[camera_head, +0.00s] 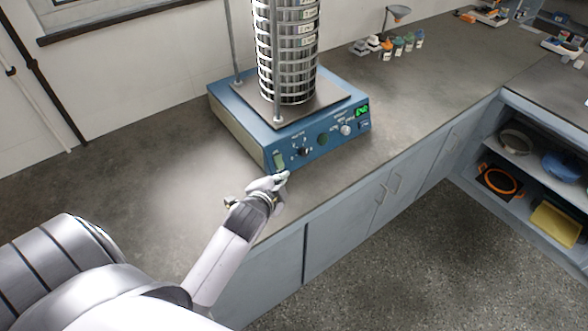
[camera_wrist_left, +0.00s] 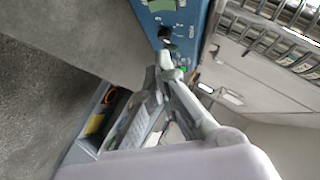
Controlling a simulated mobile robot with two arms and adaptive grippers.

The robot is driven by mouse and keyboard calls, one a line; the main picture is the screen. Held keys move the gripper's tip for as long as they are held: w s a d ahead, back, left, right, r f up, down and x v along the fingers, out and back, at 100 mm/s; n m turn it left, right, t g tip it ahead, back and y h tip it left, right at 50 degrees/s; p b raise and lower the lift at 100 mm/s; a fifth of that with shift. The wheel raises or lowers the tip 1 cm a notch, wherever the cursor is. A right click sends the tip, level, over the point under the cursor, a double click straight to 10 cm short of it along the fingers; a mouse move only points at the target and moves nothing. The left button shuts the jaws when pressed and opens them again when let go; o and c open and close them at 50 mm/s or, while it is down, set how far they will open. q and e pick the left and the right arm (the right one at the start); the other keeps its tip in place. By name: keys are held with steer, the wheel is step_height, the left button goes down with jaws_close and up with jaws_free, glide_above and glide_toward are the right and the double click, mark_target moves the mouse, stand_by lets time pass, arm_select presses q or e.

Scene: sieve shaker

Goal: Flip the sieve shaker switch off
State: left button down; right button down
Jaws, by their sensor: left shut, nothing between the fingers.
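The sieve shaker (camera_head: 240,118) is a blue box on the grey counter with a tall stack of metal sieves (camera_head: 287,55) on its plate. My right gripper is not in view.
Small coloured bottles (camera_head: 398,46) and a funnel stand (camera_head: 396,14) are on the counter behind the shaker. Open shelves (camera_head: 515,150) with pans and a yellow item stand at right. The counter left of the shaker is clear.

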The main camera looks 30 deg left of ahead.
arm_select(q)
steer(key=p, duration=0.1)
glide_toward(279, 162)
steer(key=w+d, duration=0.4)
steer(key=w, duration=0.1)
steer(key=shift+w+a+f+p, duration=0.3)
steer(key=shift+a+f, duration=0.15)
steer(key=shift+f, duration=0.1)
steer(key=shift+w+a+f+p, duration=0.25)
steer(key=shift+w+a+f, duration=0.05)
steer(key=shift+a+f, duration=0.2)
steer(key=shift+w+a+f, duration=0.2)
steer(key=shift+a+f, duration=0.3)
steer(key=shift+a+f+b, duration=0.1)
steer(key=shift+f+b, duration=0.5)
steer(key=shift+b, duration=0.25)
steer(key=shift+a+r, duration=0.1)
steer(key=shift+r, duration=0.15)
steer(key=shift+y, duration=0.3)
steer(key=shift+r, duration=0.1)
